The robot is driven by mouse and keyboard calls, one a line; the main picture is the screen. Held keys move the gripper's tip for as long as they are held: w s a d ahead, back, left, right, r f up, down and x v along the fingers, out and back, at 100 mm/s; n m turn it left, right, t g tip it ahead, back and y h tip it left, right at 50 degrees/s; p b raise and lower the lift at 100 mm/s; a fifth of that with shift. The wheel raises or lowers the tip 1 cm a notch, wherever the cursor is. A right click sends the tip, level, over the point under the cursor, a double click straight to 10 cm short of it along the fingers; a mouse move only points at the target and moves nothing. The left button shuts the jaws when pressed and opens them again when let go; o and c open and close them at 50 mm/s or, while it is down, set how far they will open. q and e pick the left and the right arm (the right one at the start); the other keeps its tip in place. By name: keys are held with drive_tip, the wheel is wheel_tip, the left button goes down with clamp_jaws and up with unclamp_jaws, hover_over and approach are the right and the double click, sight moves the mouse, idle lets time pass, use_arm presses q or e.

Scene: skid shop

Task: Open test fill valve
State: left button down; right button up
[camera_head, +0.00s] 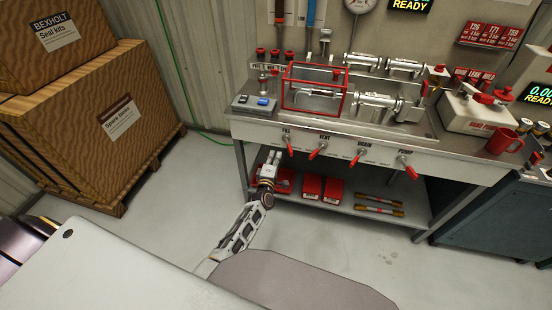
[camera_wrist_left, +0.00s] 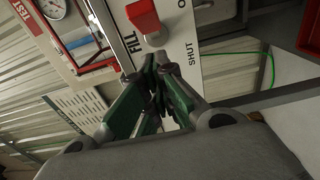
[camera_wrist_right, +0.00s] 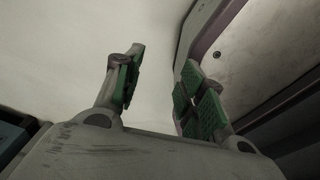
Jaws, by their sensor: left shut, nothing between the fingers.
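The fill valve's red handle (camera_head: 288,140) is the leftmost of the red handles along the bench's front panel, beneath the FILL label. In the left wrist view the same red handle (camera_wrist_left: 143,18) shows at the top, next to the words FILL and SHUT. My left gripper (camera_head: 274,158) is just below and left of that handle. Its green-padded fingers (camera_wrist_left: 164,68) are shut together with nothing between them, and a small gap appears between them and the handle. My right gripper (camera_wrist_right: 162,62) is open and empty; it does not show in the head view.
The vent handle (camera_head: 317,150), drain handle (camera_head: 356,155) and pump handle (camera_head: 407,167) follow to the right. Red bins (camera_head: 312,187) stand on the lower shelf (camera_head: 345,199) close to my left gripper. A wooden crate (camera_head: 110,125) is at the left. Floor in front is clear.

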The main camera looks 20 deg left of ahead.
use_arm(q)
drive_tip(key=s+d+p, duration=0.2)
drive_tip(key=s+p, duration=0.2)
drive_tip(key=s, duration=0.5)
drive_tip(key=shift+s+d, duration=0.35)
drive_tip(key=shift+d, duration=0.05)
use_arm(e)
drive_tip(key=shift+y, duration=0.3)
drive_tip(key=a+r, duration=0.1)
drive_tip(key=s+a+r, duration=0.1)
drive_tip(key=a+r, duration=0.1)
drive_tip(key=a, duration=0.1)
drive_tip(key=shift+s+r, duration=0.25)
drive_tip(key=shift+r, duration=0.1)
drive_tip(key=shift+a, duration=0.5)
